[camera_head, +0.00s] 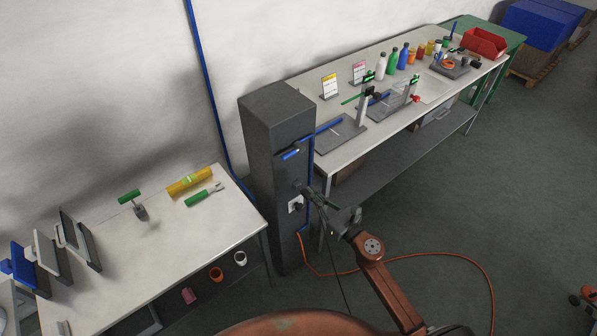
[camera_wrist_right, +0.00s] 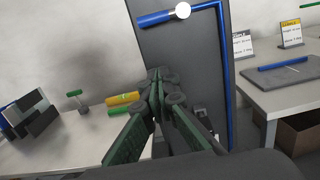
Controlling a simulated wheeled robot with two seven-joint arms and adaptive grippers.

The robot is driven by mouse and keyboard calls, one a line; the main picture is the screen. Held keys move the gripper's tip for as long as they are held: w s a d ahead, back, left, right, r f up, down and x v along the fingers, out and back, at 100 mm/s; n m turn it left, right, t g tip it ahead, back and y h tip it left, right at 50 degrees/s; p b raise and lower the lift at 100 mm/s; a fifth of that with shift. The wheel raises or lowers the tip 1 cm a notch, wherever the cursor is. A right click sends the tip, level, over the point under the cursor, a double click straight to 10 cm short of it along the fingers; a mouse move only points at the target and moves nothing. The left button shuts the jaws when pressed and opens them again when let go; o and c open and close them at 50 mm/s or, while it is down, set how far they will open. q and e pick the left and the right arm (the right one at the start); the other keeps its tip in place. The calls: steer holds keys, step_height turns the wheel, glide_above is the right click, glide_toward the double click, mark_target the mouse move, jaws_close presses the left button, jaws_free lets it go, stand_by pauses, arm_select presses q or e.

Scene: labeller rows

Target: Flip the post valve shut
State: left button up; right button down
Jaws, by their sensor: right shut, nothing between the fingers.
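The post valve (camera_wrist_right: 182,11) sits high on the front of the grey post (camera_head: 275,130). Its blue lever handle (camera_head: 290,155) points left, roughly level, and also shows at the top of the right wrist view (camera_wrist_right: 155,19). A pale round hub is at the handle's right end, where a blue pipe (camera_wrist_right: 225,60) meets it. The handle lies about in line with the pipe's short top stretch. My right gripper (camera_head: 304,190) is shut and empty in front of the post, below the handle and apart from it. Its closed fingers show in the wrist view (camera_wrist_right: 157,76). My left gripper is not in view.
A socket (camera_head: 296,204) is on the post below the handle, near my gripper. An orange cable (camera_head: 400,258) crosses the floor. A left bench (camera_head: 130,250) with tools and a long right bench (camera_head: 345,158) flank the post. Floor at the right is mostly open.

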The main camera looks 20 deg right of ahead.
mark_target(291, 152)
steer(key=w+a+r+p, duration=0.3)
steer(key=w+r+p, duration=0.1)
steer(key=w, duration=0.6)
steer(key=shift+a+r+p, duration=0.2)
steer(key=shift+a+p, duration=0.1)
steer(key=shift+p, duration=0.1)
steer(key=shift+a, duration=0.15)
